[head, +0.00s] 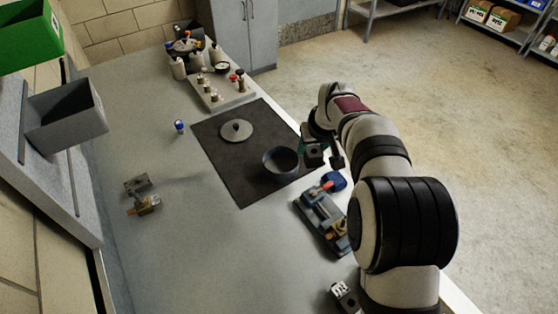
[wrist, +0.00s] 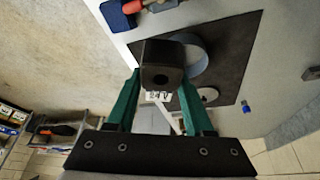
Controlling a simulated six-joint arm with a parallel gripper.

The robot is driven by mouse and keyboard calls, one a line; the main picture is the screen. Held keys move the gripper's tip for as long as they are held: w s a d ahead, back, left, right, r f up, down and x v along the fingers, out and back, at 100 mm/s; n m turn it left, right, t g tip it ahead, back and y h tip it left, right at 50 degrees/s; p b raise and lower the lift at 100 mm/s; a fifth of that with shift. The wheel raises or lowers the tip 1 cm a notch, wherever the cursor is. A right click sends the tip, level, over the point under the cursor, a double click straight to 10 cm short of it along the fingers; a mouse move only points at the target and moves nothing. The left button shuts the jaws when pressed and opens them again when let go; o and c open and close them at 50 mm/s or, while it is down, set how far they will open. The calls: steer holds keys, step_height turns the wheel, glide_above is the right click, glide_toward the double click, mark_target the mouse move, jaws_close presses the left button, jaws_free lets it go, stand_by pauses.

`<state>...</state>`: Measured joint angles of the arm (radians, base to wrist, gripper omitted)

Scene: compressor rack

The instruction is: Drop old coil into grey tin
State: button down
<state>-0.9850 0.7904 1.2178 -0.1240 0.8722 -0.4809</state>
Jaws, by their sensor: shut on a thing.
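The old coil, a black block with a round hole in its face (wrist: 161,72), is held between the teal fingers of my gripper (wrist: 160,90) in the wrist view. A white label reading "24 V" shows just below it. In the head view my gripper (head: 321,150) is up beside the right edge of the dark mat, to the right of the grey tin. The grey tin (head: 281,162) is a round, open vessel on the mat. In the wrist view the tin (wrist: 197,58) is partly hidden behind the coil.
A round grey lid (head: 237,131) with a knob lies on the dark mat (head: 245,185). A blue valve-like assembly (head: 322,218) stands near the bench's right edge. Small brass parts (head: 145,204) lie at left. A grey bin (head: 66,115) hangs on the left wall. The bench's middle-left is clear.

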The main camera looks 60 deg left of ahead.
glide_above(278, 179)
step_height(278, 179, down, 5)
steer(key=shift+d+x, duration=0.2)
steer(key=shift+x, duration=0.85)
steer(key=shift+d+x, duration=0.2)
steer(key=shift+x, duration=0.9)
steer(key=shift+s+f, duration=0.2)
steer(key=shift+f, duration=0.05)
steer(key=shift+c, duration=1.4)
jaws_free()
steer(key=shift+f, duration=0.1)
